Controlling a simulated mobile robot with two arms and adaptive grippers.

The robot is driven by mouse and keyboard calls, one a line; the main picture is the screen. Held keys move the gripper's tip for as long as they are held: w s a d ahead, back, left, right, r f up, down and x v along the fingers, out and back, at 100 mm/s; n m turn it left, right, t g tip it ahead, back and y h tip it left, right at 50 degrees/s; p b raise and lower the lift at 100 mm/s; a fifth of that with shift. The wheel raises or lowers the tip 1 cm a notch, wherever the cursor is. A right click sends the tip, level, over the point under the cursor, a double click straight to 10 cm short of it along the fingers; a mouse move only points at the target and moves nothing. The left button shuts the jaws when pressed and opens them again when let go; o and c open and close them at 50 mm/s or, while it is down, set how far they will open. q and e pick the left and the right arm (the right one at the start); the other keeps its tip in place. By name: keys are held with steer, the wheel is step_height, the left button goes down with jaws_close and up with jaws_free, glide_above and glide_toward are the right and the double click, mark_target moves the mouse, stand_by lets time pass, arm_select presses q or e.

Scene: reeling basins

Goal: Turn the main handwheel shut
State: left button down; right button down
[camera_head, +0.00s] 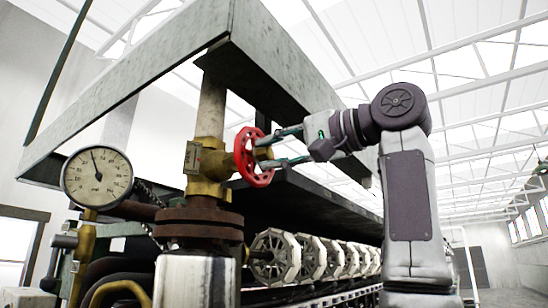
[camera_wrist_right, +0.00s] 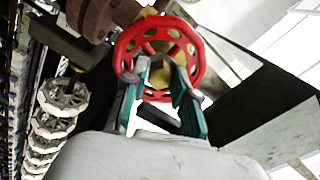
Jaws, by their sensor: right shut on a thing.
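The red main handwheel (camera_head: 241,152) stands upright on the side of a brass valve (camera_head: 208,160), facing my right arm. My right gripper (camera_head: 268,152) reaches in from the right and is shut on the handwheel, its two fingers at the wheel's face. In the right wrist view the handwheel (camera_wrist_right: 199,62) shows its round holes, and the right gripper's green-padded fingers (camera_wrist_right: 162,72) lie against it, set apart across its middle. The exact contact of the fingertips is partly hidden. My left gripper is out of view.
A round pressure gauge (camera_head: 97,178) sits left of the valve. A rusty flange (camera_head: 200,222) and a steel cylinder (camera_head: 195,280) are below it. A grey metal frame (camera_head: 130,80) overhangs the valve. Several pale reels (camera_head: 275,257) line up below right.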

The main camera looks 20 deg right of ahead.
steer(key=m+b, duration=0.1)
steer(key=m, duration=0.4)
steer(key=shift+m, duration=0.3)
steer(key=m, duration=0.3)
steer(key=shift+f, duration=0.1)
steer(key=m+b, duration=0.1)
steer(key=m, duration=0.2)
steer(key=shift+m, duration=0.4)
steer(key=m, duration=0.3)
steer(key=c, duration=1)
jaws_free()
steer(key=shift+c, duration=0.2)
steer(key=shift+d, duration=0.1)
